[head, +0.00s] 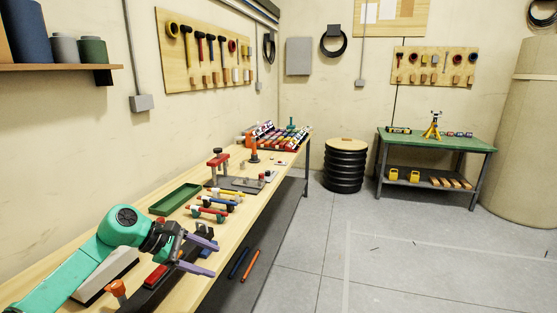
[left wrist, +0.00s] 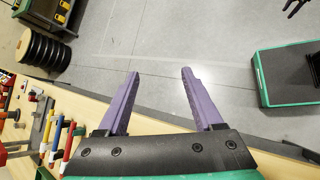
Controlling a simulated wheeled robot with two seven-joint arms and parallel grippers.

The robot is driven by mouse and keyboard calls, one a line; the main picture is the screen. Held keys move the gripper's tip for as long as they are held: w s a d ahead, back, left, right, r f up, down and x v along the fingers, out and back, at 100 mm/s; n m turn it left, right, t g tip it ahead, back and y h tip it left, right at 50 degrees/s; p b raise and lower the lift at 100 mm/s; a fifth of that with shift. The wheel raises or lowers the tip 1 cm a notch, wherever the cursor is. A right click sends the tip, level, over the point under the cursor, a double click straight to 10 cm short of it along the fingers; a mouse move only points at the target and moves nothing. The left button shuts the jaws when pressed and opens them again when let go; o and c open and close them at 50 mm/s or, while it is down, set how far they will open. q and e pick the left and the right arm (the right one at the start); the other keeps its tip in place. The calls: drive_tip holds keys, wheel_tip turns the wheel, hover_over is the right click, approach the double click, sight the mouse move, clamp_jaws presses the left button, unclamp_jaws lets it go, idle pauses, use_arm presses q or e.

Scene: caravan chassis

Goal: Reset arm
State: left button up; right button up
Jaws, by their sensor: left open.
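My left gripper (head: 205,255) is at the end of a teal arm that comes in from the left in the head view. It is over the front part of the wooden workbench (head: 140,237). In the left wrist view its two purple fingers (left wrist: 160,88) are spread apart with nothing between them. Beyond the fingers there is the grey floor and the bench edge. My right gripper is not in the head view. A dark gripper-like shape (left wrist: 293,6) shows at the top right edge of the left wrist view, too little of it to judge.
A green tray (head: 175,199), several coloured handled tools (head: 213,209) and a clamp fixture (head: 218,165) are on the bench. A green-topped table (head: 437,141) and stacked black tyres (head: 344,167) stand at the back.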

use_arm(q)
drive_tip(key=w+d+r+n+t+h, duration=0.2)
drive_tip(key=d+r+n+t+h, duration=0.35)
drive_tip(key=d+n+t, duration=0.6)
drive_tip(key=s+a+f+n+g+y, duration=0.1)
drive_tip(key=s+a+f+n+y, duration=0.3)
drive_tip(key=n, duration=0.7)
drive_tip(key=s+a+f+n+y, duration=0.1)
drive_tip(key=a+f+n+y, duration=0.45)
drive_tip(key=n, duration=0.55)
drive_tip(key=s+a+f+n+g+y, duration=0.1)
drive_tip(key=s+a+f+n+y, duration=0.3)
drive_tip(key=n, duration=0.6)
drive_tip(key=s+a+f+n+g, duration=0.2)
drive_tip(key=s+f+n+g, duration=0.35)
drive_tip(key=s, duration=0.45)
drive_tip(key=s+a+f+n+g, duration=0.1)
drive_tip(key=s+f+n+g, duration=0.35)
drive_tip(key=s+f, duration=0.4)
drive_tip(key=s+f+g, duration=0.1)
drive_tip(key=s+f, duration=0.1)
drive_tip(key=f, duration=0.9)
drive_tip(key=s+f, duration=0.3)
drive_tip(key=f, duration=0.9)
drive_tip(key=s+a+f+g+y, duration=0.1)
drive_tip(key=s+a+f, duration=0.2)
drive_tip(key=s+f, duration=0.8)
drive_tip(key=s, duration=0.4)
drive_tip(key=shift+a+f, duration=0.15)
drive_tip(key=shift+f, duration=0.15)
